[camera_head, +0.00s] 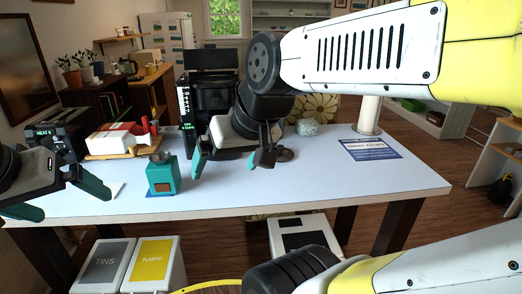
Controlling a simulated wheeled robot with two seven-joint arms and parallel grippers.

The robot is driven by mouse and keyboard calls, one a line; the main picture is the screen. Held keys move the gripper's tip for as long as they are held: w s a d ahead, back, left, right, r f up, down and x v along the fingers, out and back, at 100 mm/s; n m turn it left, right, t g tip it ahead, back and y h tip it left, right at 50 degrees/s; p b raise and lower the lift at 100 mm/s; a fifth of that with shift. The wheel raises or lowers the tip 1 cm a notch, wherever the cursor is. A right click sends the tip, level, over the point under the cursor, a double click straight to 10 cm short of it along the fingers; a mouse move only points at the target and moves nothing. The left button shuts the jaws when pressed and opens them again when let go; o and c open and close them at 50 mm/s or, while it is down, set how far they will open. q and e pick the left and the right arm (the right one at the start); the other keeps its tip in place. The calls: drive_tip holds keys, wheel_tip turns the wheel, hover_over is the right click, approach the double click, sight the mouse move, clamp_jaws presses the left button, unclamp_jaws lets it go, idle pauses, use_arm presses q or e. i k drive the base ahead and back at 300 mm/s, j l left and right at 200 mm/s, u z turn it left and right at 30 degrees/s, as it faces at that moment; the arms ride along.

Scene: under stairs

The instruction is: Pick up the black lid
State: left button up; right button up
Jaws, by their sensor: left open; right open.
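A dark, flat round thing (286,155), which looks like the black lid, lies on the white table (310,185) just right of my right gripper. It is small and partly hidden by the gripper. My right gripper (231,163) is over the table with its fingers apart and nothing seen between them. Its right finger is close to the dark round thing; I cannot tell if they touch. My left gripper (58,197) is open and empty at the table's left front edge.
A teal box-shaped device (163,178) stands left of my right gripper. A wooden board (110,155) with white and red items is behind it. A black machine (212,98), a speckled bowl (307,127), a white roll (368,118) and a sign (370,149) stand around. The front right tabletop is clear.

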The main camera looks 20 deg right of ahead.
sight(285, 154)
drive_tip(key=z, duration=1.05)
drive_tip(key=i+j, duration=0.15)
drive_tip(key=i, duration=0.2)
drive_tip(key=i+j+u, duration=0.1)
drive_tip(key=i, duration=0.3)
